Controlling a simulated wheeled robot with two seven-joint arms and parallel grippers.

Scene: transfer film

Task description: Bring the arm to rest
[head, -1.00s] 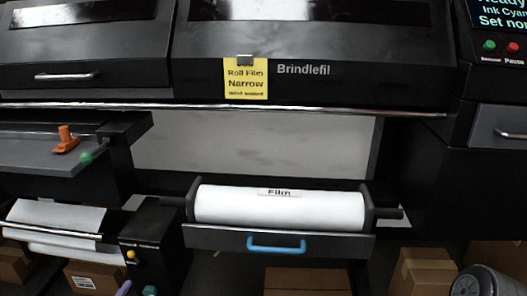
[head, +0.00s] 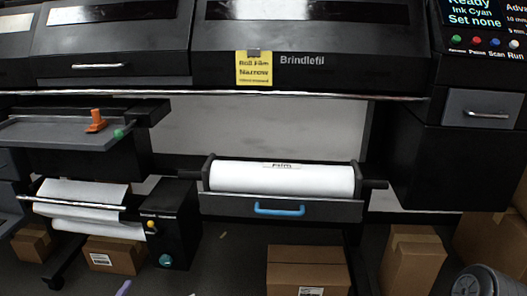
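Neither of my grippers nor my arms shows in the head view. The white film roll (head: 285,180), labelled "Film", lies level between black end holders in the middle of the printer. Below it is a grey drawer front (head: 225,206) with a blue handle (head: 279,209). The large black printer (head: 350,60) marked "Brindlefil" carries a yellow tag (head: 254,69) reading "Roll Film Narrow".
A control panel (head: 488,30) with a screen and several coloured buttons is at the upper right. A tray (head: 60,136) with an orange lever (head: 96,121) juts out at left. Cardboard boxes (head: 308,270) stand on the floor below.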

